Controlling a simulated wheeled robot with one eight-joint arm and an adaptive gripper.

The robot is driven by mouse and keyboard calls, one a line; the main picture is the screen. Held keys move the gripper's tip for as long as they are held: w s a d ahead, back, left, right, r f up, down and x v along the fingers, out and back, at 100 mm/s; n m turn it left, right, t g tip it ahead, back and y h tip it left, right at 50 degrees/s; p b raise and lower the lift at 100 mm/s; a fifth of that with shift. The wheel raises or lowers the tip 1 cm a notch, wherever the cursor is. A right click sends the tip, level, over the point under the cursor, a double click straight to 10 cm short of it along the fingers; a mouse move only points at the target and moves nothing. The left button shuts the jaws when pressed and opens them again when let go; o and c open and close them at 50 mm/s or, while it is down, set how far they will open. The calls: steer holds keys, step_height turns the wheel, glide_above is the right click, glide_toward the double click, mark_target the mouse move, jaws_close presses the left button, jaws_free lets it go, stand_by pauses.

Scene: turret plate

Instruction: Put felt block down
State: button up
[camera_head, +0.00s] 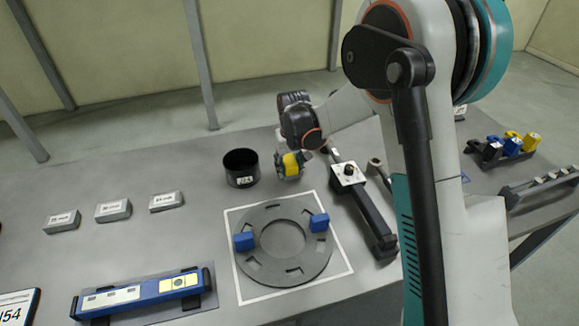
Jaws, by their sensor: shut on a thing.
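My gripper (290,164) is above the table, just behind the ring-shaped plate and to the right of the black round bin. It points down and is shut on a small block with yellow showing, which I take as the felt block (291,163). The fingers and wrist partly hide it, so its full shape and any gap to the table are unclear. The grey turret plate (257,267) lies flat inside a white square outline. Two blue blocks sit on its ring, one at the left (244,242) and one at the upper right (319,222).
The black bin (240,178) stands behind the plate. Three grey labelled blocks (113,210) are at left, a blue rail holder (140,294) at front left. A black long fixture (369,215) lies right of the plate. Blue and yellow clamps (512,146) are far right.

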steer(key=o, duration=0.8)
steer(key=shift+s+f, duration=0.2)
steer(key=shift+f, duration=0.05)
steer(key=o, duration=0.3)
steer(key=shift+w+f, duration=0.15)
steer(key=shift+f, duration=0.05)
steer(key=shift+r, duration=0.1)
